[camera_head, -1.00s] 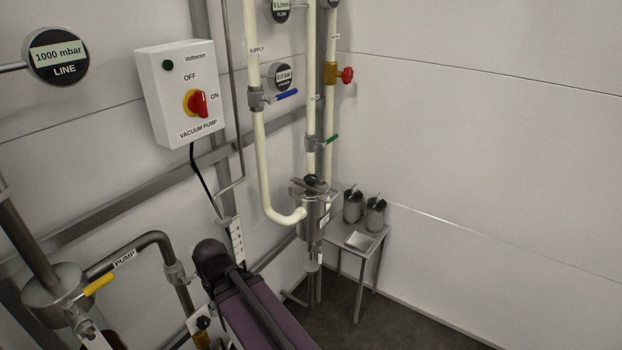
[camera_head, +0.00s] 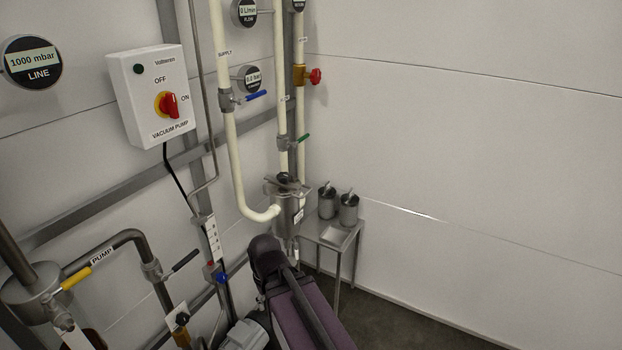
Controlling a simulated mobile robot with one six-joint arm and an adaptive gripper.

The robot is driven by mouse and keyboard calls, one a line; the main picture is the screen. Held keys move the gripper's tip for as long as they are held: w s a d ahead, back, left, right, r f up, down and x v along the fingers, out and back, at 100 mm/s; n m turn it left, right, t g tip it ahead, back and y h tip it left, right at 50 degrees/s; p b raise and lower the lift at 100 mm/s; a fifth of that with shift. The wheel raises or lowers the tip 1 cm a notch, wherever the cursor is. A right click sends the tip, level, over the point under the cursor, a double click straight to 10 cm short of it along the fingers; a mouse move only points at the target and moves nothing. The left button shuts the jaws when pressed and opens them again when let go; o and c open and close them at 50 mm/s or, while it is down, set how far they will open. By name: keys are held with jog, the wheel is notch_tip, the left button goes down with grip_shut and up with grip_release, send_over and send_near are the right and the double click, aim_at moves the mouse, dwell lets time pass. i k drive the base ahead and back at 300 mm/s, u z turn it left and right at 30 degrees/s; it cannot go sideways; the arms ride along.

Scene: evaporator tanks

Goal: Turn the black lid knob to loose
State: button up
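The black lid knob (camera_head: 284,177) sits on top of a small steel vessel (camera_head: 287,208) in the middle of the picture, where the pipes meet. A flat metal bar lies across the vessel's lid under the knob. The knob is small here, and I cannot tell whether it is tight or loose. My arm, black and purple, rises from the bottom of the picture in front of the vessel's lower part. My gripper's fingers do not show.
A small steel table (camera_head: 335,236) with two metal canisters stands right of the vessel. A blue-handled valve (camera_head: 256,96), a green-handled valve (camera_head: 304,138) and a red knob (camera_head: 315,76) sit on the pipes above. The vacuum pump box (camera_head: 152,95) is at left. Floor shows at lower right.

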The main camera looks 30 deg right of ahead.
aim_at(282, 177)
jog(key=z, duration=0.3)
jog(key=k, duration=0.55)
jog(key=z, duration=0.7)
jog(key=k, duration=0.55)
jog(key=z, duration=0.2)
jog(key=i, duration=0.6)
jog(key=u, duration=0.8)
jog(key=i, duration=1.7)
